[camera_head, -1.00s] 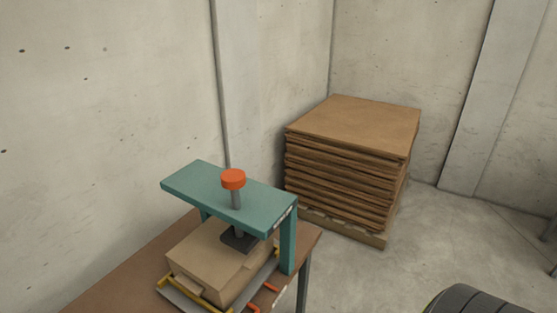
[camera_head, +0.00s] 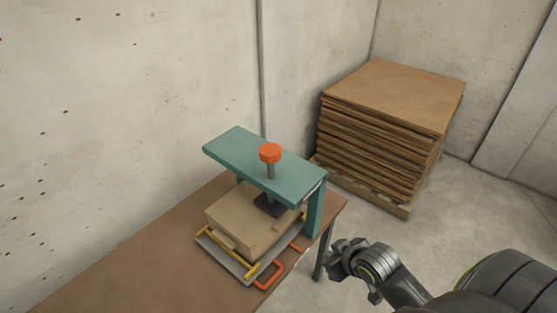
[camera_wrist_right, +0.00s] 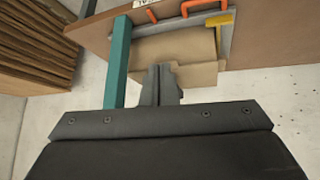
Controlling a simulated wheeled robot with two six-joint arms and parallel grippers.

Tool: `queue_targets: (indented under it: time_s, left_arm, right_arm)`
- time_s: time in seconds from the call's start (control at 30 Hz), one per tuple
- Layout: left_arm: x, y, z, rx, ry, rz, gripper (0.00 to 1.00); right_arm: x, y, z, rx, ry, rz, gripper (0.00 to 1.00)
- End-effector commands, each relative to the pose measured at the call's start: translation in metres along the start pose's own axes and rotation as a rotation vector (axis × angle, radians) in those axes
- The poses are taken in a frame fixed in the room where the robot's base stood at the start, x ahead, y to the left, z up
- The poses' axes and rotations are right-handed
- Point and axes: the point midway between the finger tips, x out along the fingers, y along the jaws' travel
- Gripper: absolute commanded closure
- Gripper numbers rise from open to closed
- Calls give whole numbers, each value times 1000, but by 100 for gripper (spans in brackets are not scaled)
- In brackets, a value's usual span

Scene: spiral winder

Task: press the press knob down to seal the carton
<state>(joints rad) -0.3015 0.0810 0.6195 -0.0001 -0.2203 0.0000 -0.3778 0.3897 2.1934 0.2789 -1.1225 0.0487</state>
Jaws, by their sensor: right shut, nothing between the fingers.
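The orange press knob (camera_head: 270,153) stands on a grey rod above the teal press frame (camera_head: 240,160). A dark press plate (camera_head: 270,205) at the rod's lower end is over the top of the brown carton (camera_head: 240,218). The carton sits on a grey tray with yellow bars under the frame. My right gripper (camera_head: 345,258) is shut and empty, off the table's right edge, lower and to the right of the press. In the right wrist view its closed fingers (camera_wrist_right: 161,80) show before the carton (camera_wrist_right: 180,55) and a teal post (camera_wrist_right: 118,65). The left gripper is out of view.
The brown table (camera_head: 140,262) has free room left of the press. An orange handle (camera_head: 270,275) sticks out at the tray's front right. A tall stack of cardboard sheets (camera_head: 385,130) stands on a pallet behind, near the wall. Open floor lies to the right.

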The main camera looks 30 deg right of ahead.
Motion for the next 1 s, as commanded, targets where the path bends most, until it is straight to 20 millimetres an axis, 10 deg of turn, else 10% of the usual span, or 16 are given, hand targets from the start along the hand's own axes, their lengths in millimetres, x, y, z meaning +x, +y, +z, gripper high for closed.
queue_targets:
  time_s: [0.5, 0.7, 1.0]
  left_arm:
    - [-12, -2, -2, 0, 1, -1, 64]
    - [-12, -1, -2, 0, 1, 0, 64]
    - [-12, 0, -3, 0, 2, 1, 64]
  right_arm:
    - [-71, 40, -229, -108, 550, -239, 100]
    - [-92, 50, -269, -98, 648, -279, 100]
    - [-97, 52, -278, -93, 669, -289, 100]
